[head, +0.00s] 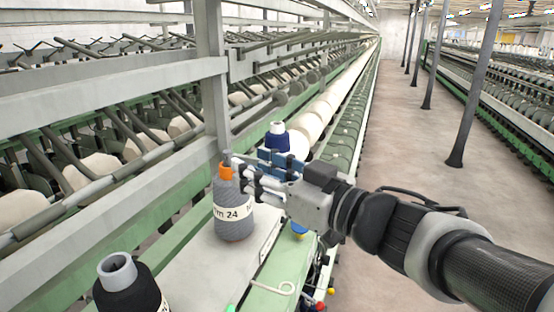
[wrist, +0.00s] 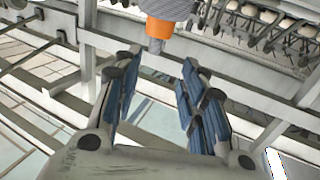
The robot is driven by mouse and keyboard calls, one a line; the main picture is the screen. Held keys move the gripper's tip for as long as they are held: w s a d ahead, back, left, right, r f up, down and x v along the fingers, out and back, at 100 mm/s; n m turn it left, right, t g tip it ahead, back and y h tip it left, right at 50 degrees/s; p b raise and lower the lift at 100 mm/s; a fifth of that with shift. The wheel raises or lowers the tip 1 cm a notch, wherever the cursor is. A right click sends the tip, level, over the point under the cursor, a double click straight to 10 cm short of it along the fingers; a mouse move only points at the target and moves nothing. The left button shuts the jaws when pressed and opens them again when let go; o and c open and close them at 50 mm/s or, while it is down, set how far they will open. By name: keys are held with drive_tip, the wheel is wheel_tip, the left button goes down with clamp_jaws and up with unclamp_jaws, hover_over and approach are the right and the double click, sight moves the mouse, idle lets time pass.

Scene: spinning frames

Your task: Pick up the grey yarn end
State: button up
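A grey yarn cone (head: 233,211) with an orange top and a white label stands upright on the pale ledge. A short grey piece, which looks like the yarn end (head: 227,158), sticks up from the orange tip. In the wrist view the grey yarn end (wrist: 156,46) shows just beyond the orange top (wrist: 159,28), between and slightly past my fingertips. My gripper (head: 246,174) is open beside the cone's top, on its right. In the wrist view my gripper (wrist: 159,63) has its blue-padded fingers spread with nothing between them. I cannot tell whether a finger touches the cone.
A black yarn cone (head: 127,285) stands at the near left, and a blue one (head: 277,138) stands behind my gripper. A grey frame post (head: 212,75) rises close behind the grey cone. The aisle floor (head: 400,150) to the right is clear.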

sight(231, 153)
drive_tip(key=x, duration=0.9)
drive_tip(key=shift+w+d, duration=0.1)
drive_tip(key=shift+w, duration=0.35)
drive_tip(key=shift+s+r, duration=0.1)
drive_tip(key=shift+d, duration=0.1)
drive_tip(key=c, duration=0.8)
